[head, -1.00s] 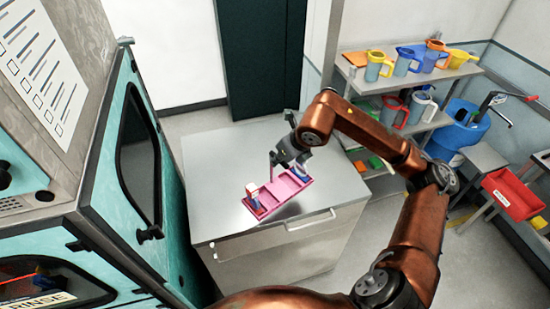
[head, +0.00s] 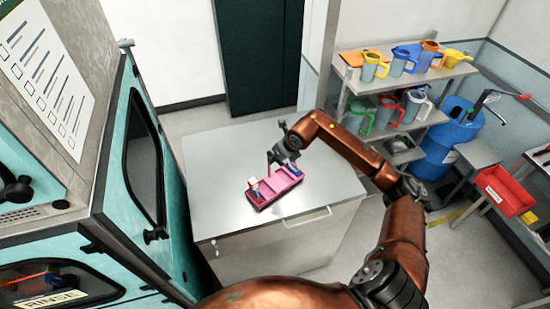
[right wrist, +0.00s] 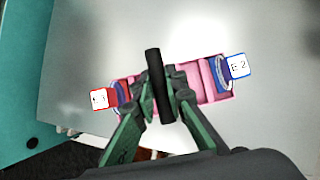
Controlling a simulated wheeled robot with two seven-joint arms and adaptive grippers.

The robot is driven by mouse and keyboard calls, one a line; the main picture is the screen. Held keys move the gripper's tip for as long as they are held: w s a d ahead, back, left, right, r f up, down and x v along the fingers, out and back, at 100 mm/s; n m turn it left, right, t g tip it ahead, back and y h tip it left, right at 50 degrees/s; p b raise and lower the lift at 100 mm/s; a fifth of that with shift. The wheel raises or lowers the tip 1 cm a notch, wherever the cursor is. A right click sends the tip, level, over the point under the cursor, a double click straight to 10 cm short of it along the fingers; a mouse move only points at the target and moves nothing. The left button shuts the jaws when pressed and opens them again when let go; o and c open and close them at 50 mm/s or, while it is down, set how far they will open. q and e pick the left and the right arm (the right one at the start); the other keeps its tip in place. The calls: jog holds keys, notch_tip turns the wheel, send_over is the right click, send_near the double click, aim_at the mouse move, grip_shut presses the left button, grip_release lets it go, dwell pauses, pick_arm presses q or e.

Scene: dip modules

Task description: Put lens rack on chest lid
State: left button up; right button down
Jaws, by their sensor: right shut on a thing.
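The lens rack is a long pink tray (head: 280,186) with a small block at each end, one red-labelled and one blue-labelled. It also shows in the right wrist view (right wrist: 194,88), crosswise under the fingers. My right gripper (head: 278,160) is over the middle of the rack, shut on its upright handle; in the right wrist view a dark bar (right wrist: 157,75) stands between the green fingers. The chest lid (head: 220,160) is a flat grey top under the rack. I cannot tell whether the rack touches it. My left gripper is not in view.
A teal cabinet (head: 150,190) stands close on the left of the chest. Shelves with coloured jugs (head: 405,90), a blue barrel (head: 447,140) and a red bin (head: 505,192) are at the right. The lid around the rack is clear.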

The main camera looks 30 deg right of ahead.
jog(key=shift+f, duration=0.3)
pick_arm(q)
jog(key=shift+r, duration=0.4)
pick_arm(e)
jog(key=shift+f, duration=0.15)
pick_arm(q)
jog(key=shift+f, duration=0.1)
pick_arm(e)
jog(key=shift+w+f, duration=0.1)
jog(key=c, duration=2)
grip_release()
jog(key=shift+o, duration=0.2)
